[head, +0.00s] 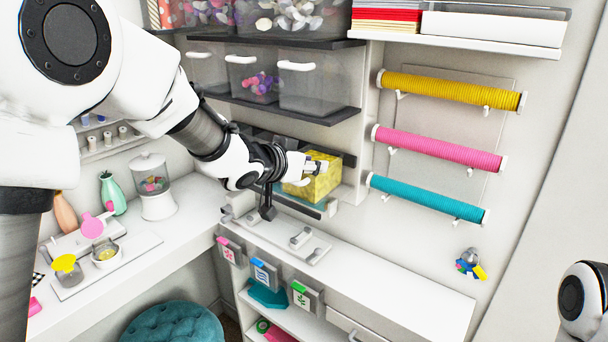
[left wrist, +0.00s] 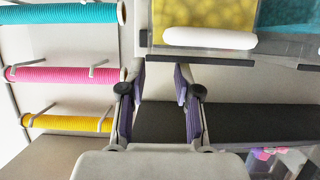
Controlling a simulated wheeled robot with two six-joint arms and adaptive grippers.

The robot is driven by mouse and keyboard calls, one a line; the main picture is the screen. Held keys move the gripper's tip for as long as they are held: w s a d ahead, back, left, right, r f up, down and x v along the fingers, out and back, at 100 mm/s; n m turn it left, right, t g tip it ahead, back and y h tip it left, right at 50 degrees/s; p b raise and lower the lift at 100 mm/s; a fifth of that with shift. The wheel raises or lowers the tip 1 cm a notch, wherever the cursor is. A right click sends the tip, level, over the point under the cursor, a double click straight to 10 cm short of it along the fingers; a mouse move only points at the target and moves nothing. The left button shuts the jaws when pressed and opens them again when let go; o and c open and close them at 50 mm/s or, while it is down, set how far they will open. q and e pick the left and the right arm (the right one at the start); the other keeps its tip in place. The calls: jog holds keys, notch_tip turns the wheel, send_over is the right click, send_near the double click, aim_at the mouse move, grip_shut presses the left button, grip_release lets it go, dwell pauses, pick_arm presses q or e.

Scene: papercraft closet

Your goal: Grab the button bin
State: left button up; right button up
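No bin is labelled as the button bin. A clear bin with a white handle (head: 252,85) holds small pink and purple pieces on the middle shelf; those pieces (left wrist: 262,154) show at the lower right of the left wrist view. Larger clear bins (head: 300,18) of small mixed pieces stand on the top shelf. My left gripper (head: 318,167) is in front of a yellow-filled bin (head: 320,180) on the lower shelf. In the left wrist view my left gripper (left wrist: 160,75) is open and empty, beside this bin's white handle (left wrist: 210,38). My right gripper is out of view.
Yellow (head: 450,90), pink (head: 440,148) and teal (head: 425,198) rolls hang on the wall to the right. Dark shelf edges (head: 285,110) lie above my left gripper. The white counter (head: 400,285) below is mostly clear on its right. A teal stool (head: 172,325) stands below.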

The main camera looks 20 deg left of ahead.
aim_at(338, 165)
pick_arm(q)
jog(key=x, duration=0.2)
jog(key=p+x, duration=0.1)
jog(key=x, duration=0.1)
jog(key=p+x, duration=0.1)
jog(key=x, duration=0.1)
jog(key=shift+d, duration=0.4)
jog(key=shift+f, duration=0.1)
jog(key=shift+s+d+r, duration=0.15)
jog(key=shift+s+r, duration=0.05)
jog(key=shift+s, duration=0.05)
grip_shut()
jog(key=shift+w, duration=0.1)
